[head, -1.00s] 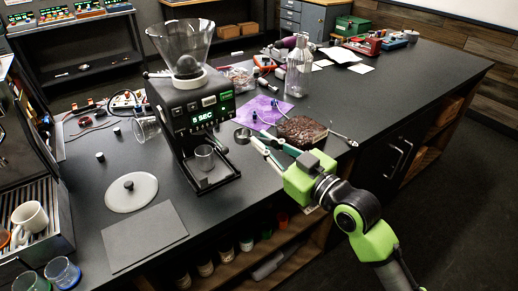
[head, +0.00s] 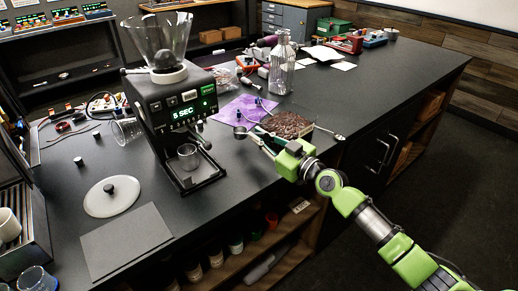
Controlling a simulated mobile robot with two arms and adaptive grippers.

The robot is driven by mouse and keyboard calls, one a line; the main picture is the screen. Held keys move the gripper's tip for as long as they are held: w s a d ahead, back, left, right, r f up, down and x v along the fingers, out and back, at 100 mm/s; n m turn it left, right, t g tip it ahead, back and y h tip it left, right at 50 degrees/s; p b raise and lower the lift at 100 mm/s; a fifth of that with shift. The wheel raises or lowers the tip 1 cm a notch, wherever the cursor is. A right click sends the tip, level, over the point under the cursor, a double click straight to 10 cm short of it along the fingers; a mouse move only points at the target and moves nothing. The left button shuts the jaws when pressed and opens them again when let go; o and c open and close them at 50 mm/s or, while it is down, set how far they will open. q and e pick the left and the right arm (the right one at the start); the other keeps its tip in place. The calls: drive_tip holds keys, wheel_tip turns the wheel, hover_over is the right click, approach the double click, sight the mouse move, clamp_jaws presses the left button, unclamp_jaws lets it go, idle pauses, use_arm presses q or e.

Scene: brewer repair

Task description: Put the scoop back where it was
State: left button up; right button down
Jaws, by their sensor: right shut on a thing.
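A small silver scoop (head: 240,131) with a round bowl is at the tips of my right gripper (head: 262,138), to the right of the grinder. My green right gripper comes in from the right and is shut on the scoop, whose handle is mostly hidden between the fingers. They are over the bench's front part, just in front of a dark brown container of coffee beans (head: 288,123). Gripper and container overlap in the picture, so I cannot tell if they touch. My left gripper is not in view.
A grinder (head: 180,108) with a clear hopper stands left of the gripper, a glass (head: 188,157) on its base. A thin metal tool (head: 330,133) sits right of the container. The right benchtop is mostly clear.

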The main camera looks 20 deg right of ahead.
drive_tip(key=shift+f+b, duration=0.3)
drive_tip(key=shift+f, duration=1.1)
drive_tip(key=shift+f, duration=0.15)
drive_tip(key=c, duration=2.1)
unclamp_jaws()
drive_tip(key=shift+r, duration=0.25)
drive_tip(key=shift+b+v, duration=1.65)
drive_tip(key=shift+v, duration=4.35)
